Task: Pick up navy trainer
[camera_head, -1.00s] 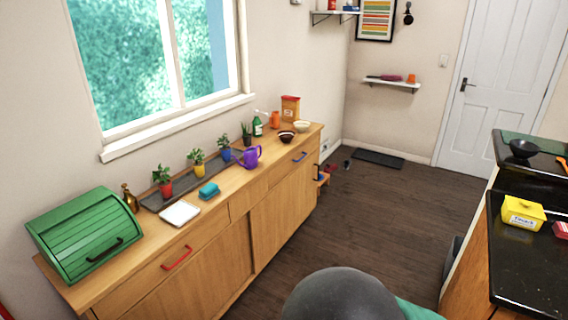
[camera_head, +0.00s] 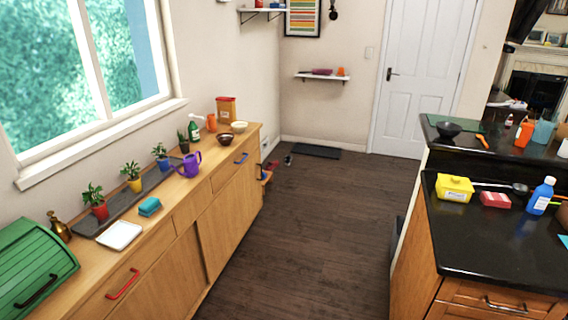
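Neither of my grippers is in view. I cannot clearly make out a navy trainer. Small shoe-like items are on the floor past the far end of the sideboard: a dark one (camera_head: 288,160) near the doormat and a reddish one (camera_head: 273,165) beside it. A low wooden rack (camera_head: 268,176) with small dark and coloured items shows partly behind the sideboard's end. All are too small to tell apart surely.
The wooden sideboard (camera_head: 190,215) runs along the left wall. A black-topped counter (camera_head: 480,235) stands at the right. The dark wood floor (camera_head: 300,230) between them is clear to the doormat (camera_head: 316,151) and white door (camera_head: 418,80).

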